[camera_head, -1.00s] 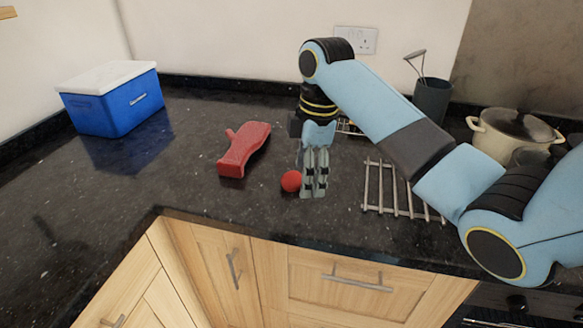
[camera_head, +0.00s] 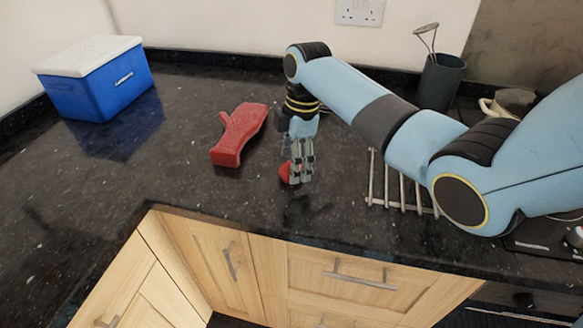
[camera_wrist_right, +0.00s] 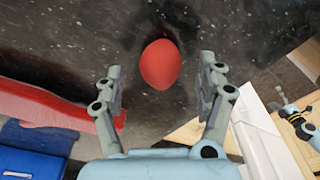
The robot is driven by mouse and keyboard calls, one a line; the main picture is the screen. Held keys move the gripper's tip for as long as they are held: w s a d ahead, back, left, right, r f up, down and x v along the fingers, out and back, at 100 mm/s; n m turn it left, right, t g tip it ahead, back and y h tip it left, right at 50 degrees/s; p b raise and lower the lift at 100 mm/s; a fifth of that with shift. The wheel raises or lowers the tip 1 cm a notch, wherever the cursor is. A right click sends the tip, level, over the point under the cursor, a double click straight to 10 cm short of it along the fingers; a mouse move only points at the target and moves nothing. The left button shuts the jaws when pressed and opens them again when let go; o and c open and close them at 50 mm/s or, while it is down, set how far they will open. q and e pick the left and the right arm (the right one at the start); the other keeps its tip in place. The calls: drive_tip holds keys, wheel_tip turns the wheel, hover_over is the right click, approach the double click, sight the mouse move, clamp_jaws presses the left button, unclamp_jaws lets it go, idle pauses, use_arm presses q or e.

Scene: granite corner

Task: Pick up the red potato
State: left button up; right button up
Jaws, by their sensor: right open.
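The red potato (camera_head: 285,173) lies on the dark granite worktop near its front edge, partly hidden behind my right gripper (camera_head: 298,172) in the head view. In the right wrist view the red potato (camera_wrist_right: 160,64) is a rounded red shape, just beyond and between the two spread fingers of my right gripper (camera_wrist_right: 161,82). The fingers are apart, with dark worktop visible on both sides of the potato. The right gripper is open. My left gripper is in neither view.
A red elongated object (camera_head: 238,136) lies just left of the potato. A blue cool box (camera_head: 100,92) with a white lid stands at the back left. A metal rack (camera_head: 404,190) lies to the right, with a dark utensil pot (camera_head: 439,83) behind. Worktop between box and front edge is clear.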

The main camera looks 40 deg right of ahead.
drive_tip(key=shift+w+a+f, duration=0.1)
drive_tip(key=shift+a+f, duration=0.05)
drive_tip(key=shift+f, duration=0.95)
drive_tip(key=c, duration=1.3)
drive_tip(key=shift+r, duration=0.1)
